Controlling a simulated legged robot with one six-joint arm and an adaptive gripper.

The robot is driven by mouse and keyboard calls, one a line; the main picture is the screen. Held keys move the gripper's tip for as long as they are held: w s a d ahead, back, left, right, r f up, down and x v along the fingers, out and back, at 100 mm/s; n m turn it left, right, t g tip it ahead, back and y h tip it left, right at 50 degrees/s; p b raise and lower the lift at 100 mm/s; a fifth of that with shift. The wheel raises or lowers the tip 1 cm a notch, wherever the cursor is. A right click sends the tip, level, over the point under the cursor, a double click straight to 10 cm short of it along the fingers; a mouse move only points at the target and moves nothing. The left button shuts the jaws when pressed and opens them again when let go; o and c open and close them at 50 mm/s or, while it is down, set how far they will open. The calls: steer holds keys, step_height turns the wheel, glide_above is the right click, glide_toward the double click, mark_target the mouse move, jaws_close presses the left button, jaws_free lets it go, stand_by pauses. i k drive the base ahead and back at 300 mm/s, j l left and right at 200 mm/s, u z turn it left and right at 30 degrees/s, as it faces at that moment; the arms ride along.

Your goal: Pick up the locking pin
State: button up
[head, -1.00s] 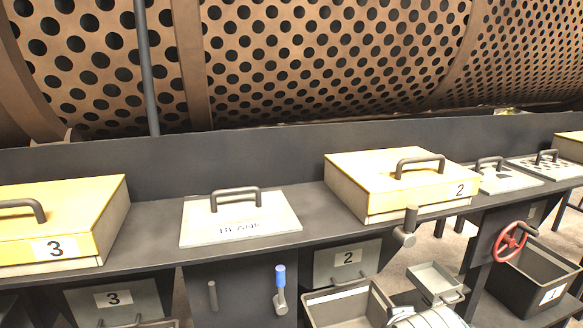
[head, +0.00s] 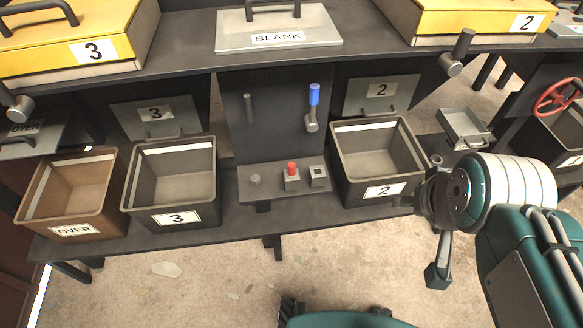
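A small red-topped piece (head: 291,172) stands upright in a grey block on the small shelf (head: 284,193) between bins 3 and 2. It is probably the locking pin, though the picture does not label it. A square block with a dark opening (head: 318,176) sits to its right, and a small grey stub (head: 255,180) to its left. My arm comes in from the right. The dark end of my gripper (head: 438,272) hangs right of and below bin 2, well apart from the red-topped piece.
A blue-handled lever (head: 313,108) is on the dark panel above the shelf. Bin 3 (head: 174,218), the OVER bin (head: 76,232) and bin 2 (head: 384,191) flank it. Yellow boxes and a BLANK plate (head: 277,40) lie on the upper bench. The floor in front is mostly clear.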

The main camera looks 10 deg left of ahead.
mark_target(292, 173)
steer(key=i+l+u, duration=0.1)
steer(key=i+l, duration=0.55)
steer(key=l+u, duration=0.1)
steer(key=u, duration=1.55)
